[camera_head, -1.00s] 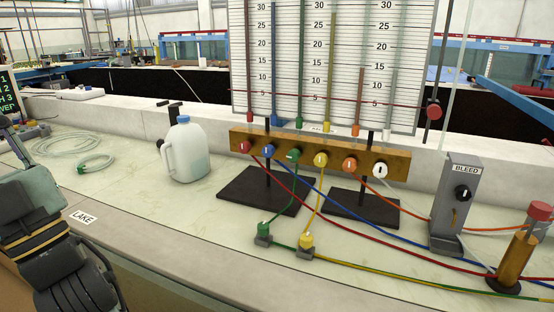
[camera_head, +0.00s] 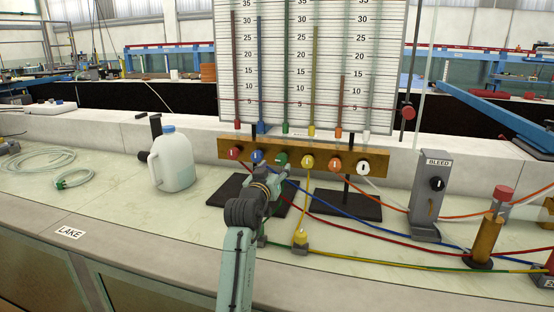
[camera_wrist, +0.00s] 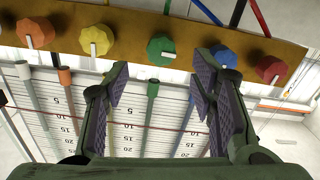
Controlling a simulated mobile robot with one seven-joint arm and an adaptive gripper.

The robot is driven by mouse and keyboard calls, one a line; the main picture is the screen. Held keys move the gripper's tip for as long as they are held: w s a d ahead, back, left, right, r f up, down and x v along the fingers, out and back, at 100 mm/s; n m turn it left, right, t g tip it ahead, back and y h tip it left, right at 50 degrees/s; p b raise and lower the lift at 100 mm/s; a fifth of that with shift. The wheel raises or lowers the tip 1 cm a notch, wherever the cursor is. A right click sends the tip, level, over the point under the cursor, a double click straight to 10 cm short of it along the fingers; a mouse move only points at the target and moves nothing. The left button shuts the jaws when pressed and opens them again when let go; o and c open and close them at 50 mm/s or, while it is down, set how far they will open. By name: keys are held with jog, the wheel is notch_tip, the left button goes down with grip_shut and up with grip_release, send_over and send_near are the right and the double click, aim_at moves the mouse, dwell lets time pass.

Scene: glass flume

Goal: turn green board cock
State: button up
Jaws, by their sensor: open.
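The green cock (camera_head: 281,160) is a round knob on the brass manifold bar (camera_head: 376,154), third from the left, between the blue cock (camera_head: 258,156) and the yellow cock (camera_head: 307,162). My gripper (camera_head: 276,176) is just in front of the bar, partly hidden by my own wrist. In the wrist view my gripper (camera_wrist: 160,82) is open and empty. The green cock (camera_wrist: 160,50) shows with its pale pointer mark, centred across the gap and beyond the fingertips, apparently untouched. The blue cock (camera_wrist: 223,54) lies close to the right fingertip in that view.
Red (camera_head: 234,153), orange (camera_head: 336,164) and white (camera_head: 363,167) cocks share the bar. The scale board (camera_head: 385,70) stands behind. Hoses droop to the bench. A white jug (camera_head: 173,160) stands left and the bleed post (camera_head: 432,195) right.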

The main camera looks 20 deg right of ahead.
aim_at(281, 160)
jog(key=p+x, duration=0.2)
jog(key=x, duration=0.6)
jog(key=shift+w, duration=0.1)
jog(key=shift+c, duration=0.3)
jog(key=c, duration=1.1)
